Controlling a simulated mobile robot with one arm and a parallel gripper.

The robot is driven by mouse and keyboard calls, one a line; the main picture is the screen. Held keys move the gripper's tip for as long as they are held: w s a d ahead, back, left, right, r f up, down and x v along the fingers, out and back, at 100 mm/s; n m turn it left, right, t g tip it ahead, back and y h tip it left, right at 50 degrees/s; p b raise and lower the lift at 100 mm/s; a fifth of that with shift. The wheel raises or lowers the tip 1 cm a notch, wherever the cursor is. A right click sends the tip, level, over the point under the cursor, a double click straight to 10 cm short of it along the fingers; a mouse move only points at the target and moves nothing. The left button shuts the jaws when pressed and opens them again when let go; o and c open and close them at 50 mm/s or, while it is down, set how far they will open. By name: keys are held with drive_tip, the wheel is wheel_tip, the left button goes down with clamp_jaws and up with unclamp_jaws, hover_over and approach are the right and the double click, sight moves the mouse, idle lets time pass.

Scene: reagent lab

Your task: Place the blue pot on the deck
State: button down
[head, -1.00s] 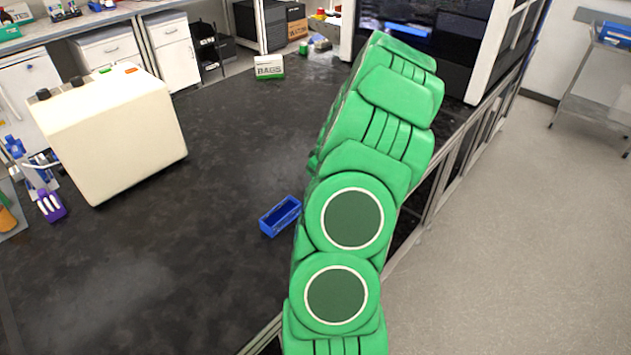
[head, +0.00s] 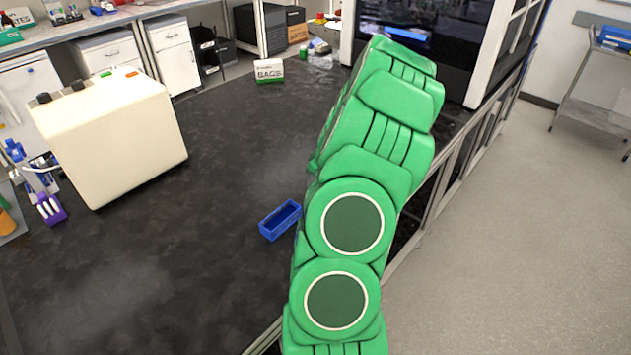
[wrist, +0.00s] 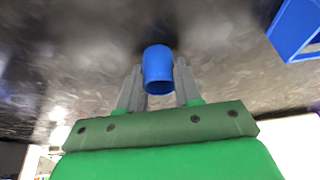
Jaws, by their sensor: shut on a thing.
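The blue pot (wrist: 158,70) is a small blue cylinder, seen in the wrist view. My gripper (wrist: 159,88) is shut on it, with one grey finger on each side. A dark mottled surface shows behind the pot in the wrist view; I cannot tell the gap between them. In the head view my green arm hides the gripper and the pot. Nothing in view is clearly marked as the deck. A large white-framed cabinet (head: 484,58) with a dark inside stands at the top right of the head view, with a blue item (head: 408,34) in it.
An open blue box (head: 280,220) lies on the black bench top (head: 170,255), left of my arm. A cream machine (head: 115,135) stands at the left. A bags box (head: 268,70) sits at the back. The bench between them is clear.

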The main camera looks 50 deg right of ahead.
drive_tip(key=shift+r, duration=0.45)
wheel_tip(320, 180, up, 2)
drive_tip(key=shift+r, duration=0.2)
drive_tip(key=s+a+r, duration=0.9)
drive_tip(key=s, duration=0.1)
drive_tip(key=shift+s+a+r, duration=0.15)
drive_tip(key=shift+a, duration=0.15)
drive_tip(key=w+a+f, duration=0.2)
drive_tip(key=w+a, duration=0.6)
drive_tip(key=a, duration=0.4)
drive_tip(key=w+a+f, duration=0.3)
drive_tip(key=w+a, duration=0.6)
drive_tip(key=a, duration=0.3)
drive_tip(key=w+a+f, duration=0.2)
drive_tip(key=w+a, duration=0.7)
drive_tip(key=a, duration=0.3)
drive_tip(key=shift+a+f, duration=0.15)
drive_tip(key=shift+a, duration=0.1)
